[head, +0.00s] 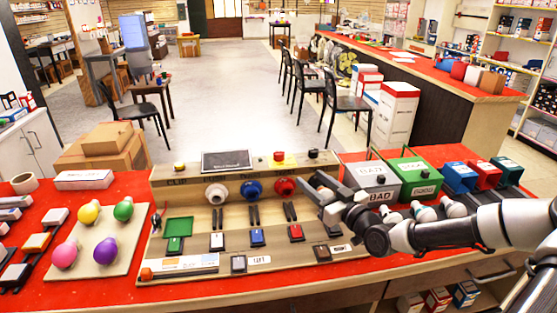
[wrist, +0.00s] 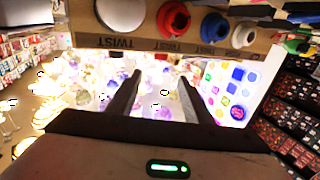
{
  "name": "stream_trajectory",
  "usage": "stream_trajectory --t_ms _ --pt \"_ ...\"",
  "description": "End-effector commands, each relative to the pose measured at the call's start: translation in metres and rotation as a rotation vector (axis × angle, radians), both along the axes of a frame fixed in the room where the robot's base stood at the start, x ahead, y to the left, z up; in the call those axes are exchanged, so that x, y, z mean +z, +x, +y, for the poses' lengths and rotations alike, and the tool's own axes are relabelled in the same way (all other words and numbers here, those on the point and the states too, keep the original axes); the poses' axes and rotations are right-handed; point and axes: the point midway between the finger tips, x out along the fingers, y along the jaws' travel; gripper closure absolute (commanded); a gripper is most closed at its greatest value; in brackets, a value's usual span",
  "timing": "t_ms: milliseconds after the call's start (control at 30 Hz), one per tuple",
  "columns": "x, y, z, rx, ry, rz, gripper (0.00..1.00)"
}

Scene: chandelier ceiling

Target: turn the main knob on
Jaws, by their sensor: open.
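A wooden panel board (head: 227,258) stands on the red counter. Its upright back carries a white round fitting (head: 215,192), a blue one (head: 251,188) and a red one (head: 284,187). The wrist view shows a large pale round knob (wrist: 120,12) at the top, beside the red and blue fittings, with the word TWIST on the panel; which one is the main knob I cannot tell for sure. My gripper (head: 324,194) is in front of the panel's right end and partly hides it. In the wrist view its two fingers (wrist: 158,98) are apart with nothing between them.
A grey bin marked BAD (head: 372,176) and a green bin (head: 414,176) stand just right of the panel, close to my arm. Several coloured bulbs sit on a board (head: 98,243) at the left. Switches and sockets line the panel's base.

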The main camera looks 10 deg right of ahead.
Motion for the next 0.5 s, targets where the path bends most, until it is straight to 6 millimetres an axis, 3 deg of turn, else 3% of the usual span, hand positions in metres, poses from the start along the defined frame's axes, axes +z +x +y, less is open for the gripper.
stream_trajectory --t_ms 500 --pt "-0.002 0.099 0.044 0.005 -0.002 0.005 0.54"
